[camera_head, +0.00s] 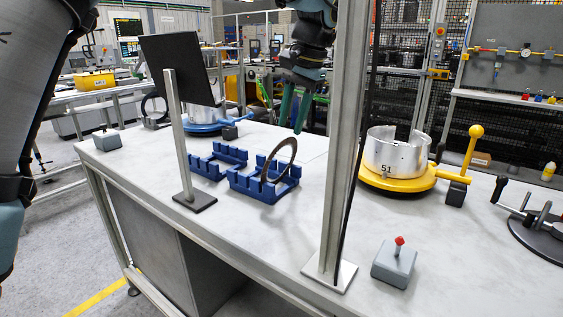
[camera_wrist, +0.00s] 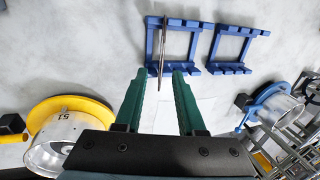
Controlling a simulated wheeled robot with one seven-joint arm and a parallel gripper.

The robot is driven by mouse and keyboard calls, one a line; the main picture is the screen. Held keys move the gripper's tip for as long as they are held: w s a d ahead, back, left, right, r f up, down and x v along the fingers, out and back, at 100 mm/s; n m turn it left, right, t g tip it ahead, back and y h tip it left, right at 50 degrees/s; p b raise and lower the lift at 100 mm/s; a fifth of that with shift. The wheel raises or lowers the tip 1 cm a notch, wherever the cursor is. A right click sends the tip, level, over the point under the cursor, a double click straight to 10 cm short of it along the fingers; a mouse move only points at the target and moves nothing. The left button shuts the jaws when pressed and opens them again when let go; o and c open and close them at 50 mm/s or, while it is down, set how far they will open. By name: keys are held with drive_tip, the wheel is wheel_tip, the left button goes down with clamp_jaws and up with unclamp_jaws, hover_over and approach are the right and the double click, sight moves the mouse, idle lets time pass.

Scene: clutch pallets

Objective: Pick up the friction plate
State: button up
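The friction plate (camera_head: 270,161) is a thin dark ring standing upright in the blue slotted rack (camera_head: 262,191) on the table. In the wrist view the plate (camera_wrist: 162,46) shows edge-on as a narrow line, its near end reaching between the fingertips in the picture. My gripper (camera_head: 292,128) has green fingers pointing down at the plate's upper edge. In the wrist view my gripper (camera_wrist: 160,74) is open, with one finger on each side of the plate's line and gaps showing. I cannot tell how far the fingertips are above or around the rim.
A second blue rack (camera_head: 215,162) stands beside it, empty. A silver drum on a yellow base (camera_head: 395,181) is to the right. A metal post (camera_head: 343,150) and a dark panel on a stand (camera_head: 182,70) rise nearby. A grey box with red knob (camera_head: 394,264) sits in front.

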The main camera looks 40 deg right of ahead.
sight(285, 143)
drive_tip(key=x, duration=0.3)
drive_tip(key=p+x, duration=0.1)
drive_tip(key=x, duration=0.3)
drive_tip(key=shift+w+d, duration=0.2)
drive_tip(key=shift+w, duration=0.05)
drive_tip(key=shift+c, duration=0.3)
clamp_jaws()
idle(0.9)
